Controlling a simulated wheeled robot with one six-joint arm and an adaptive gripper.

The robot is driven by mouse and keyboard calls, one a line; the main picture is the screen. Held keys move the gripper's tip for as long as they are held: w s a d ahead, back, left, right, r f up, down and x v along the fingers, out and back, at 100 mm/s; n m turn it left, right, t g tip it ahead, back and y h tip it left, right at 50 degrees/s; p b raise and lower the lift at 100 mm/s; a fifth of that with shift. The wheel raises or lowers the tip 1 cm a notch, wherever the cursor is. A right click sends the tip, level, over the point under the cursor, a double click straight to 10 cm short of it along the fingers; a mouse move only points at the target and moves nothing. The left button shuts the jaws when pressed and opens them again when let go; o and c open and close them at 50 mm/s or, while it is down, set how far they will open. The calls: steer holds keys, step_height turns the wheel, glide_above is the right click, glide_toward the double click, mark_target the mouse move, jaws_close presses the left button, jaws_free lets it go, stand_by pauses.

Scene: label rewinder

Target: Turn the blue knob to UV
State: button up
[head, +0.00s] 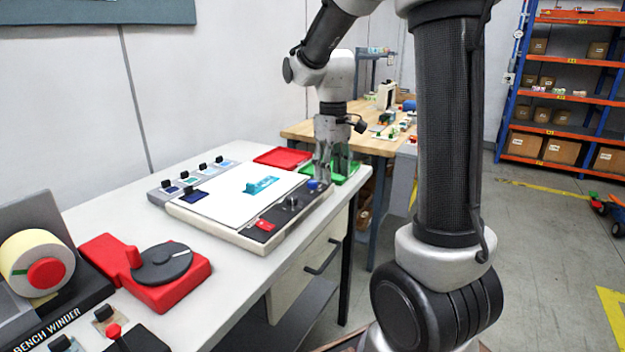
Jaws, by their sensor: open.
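The blue knob (315,186) sits near the far right end of the dark control strip on the front edge of the white stamping board (215,216). My gripper (321,178) points down right at the knob, with its fingers beside or around it; I cannot tell whether they touch it. My gripper is open. The labels around the knob, including any UV mark, are too small or hidden to read, so the knob's setting cannot be told.
On the same strip are a grey knob (291,203) and a red switch (265,225). A green tray (345,171) and a red tray (282,157) lie behind. A red dial unit (150,275) and a bench winder (40,265) stand at the near left.

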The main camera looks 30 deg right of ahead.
mark_target(313, 181)
steer(key=w+n, duration=0.1)
steer(key=w, duration=0.2)
steer(key=w+f+n, duration=0.1)
steer(key=w+n, duration=0.1)
steer(key=w, duration=0.2)
steer(key=w+f+n, duration=0.1)
steer(key=w, duration=0.2)
steer(key=shift+w+d+f+n, duration=0.25)
steer(key=shift+w+d+n, duration=0.1)
steer(key=shift+w+n, duration=0.05)
steer(key=shift+w+r+n, duration=0.8)
steer(key=shift+r, duration=0.05)
steer(key=shift+r+n, duration=0.3)
steer(key=shift+n, duration=0.2)
steer(key=shift+f+n, duration=0.3)
steer(key=shift+n, duration=0.4)
step_height(313, 181, down, 7)
steer(key=shift+f, duration=0.2)
steer(key=c, duration=1.1)
